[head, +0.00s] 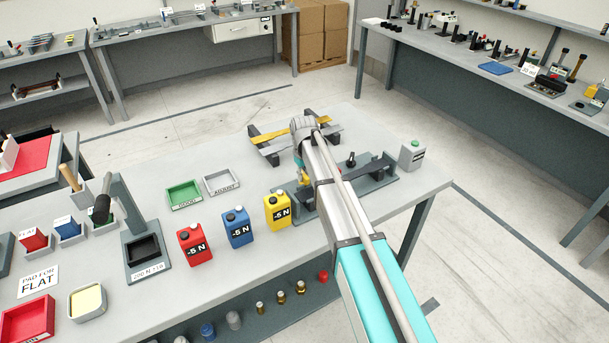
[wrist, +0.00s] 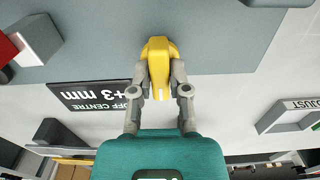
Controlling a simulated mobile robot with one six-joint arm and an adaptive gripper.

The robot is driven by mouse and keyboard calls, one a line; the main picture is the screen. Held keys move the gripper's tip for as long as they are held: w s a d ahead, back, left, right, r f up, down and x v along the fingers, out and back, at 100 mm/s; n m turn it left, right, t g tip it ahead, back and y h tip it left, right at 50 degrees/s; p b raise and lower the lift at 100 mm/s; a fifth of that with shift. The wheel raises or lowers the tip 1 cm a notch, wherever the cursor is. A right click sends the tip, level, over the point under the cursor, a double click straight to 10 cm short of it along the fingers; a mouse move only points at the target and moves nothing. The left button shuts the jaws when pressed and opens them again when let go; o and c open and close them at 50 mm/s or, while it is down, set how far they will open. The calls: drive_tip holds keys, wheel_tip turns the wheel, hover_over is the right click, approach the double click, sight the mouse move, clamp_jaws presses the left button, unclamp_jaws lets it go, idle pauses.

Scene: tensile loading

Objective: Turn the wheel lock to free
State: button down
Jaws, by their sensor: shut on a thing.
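In the wrist view my gripper (wrist: 160,85) is shut on a yellow part (wrist: 159,50), its two fingers on either side of it. The yellow part looks like the wheel lock, but its lower end and which way it is turned are not clear. It stands in front of a grey surface. In the head view my arm reaches over a grey fixture (head: 376,177) near the table's right end and hides most of the gripper and what it holds.
An "OFF CENTRE +3 mm" sign (wrist: 92,96) lies beside the gripper. Yellow (head: 277,212), blue (head: 237,229) and red (head: 193,246) "-5 N" cans stand left of my arm. A grey box with a green button (head: 412,155) stands right. Green (head: 170,201) and grey (head: 207,184) trays lie left.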

idle(0.3)
drive_tip(key=c, duration=0.6)
unclamp_jaws()
drive_tip(key=shift+m, duration=0.3)
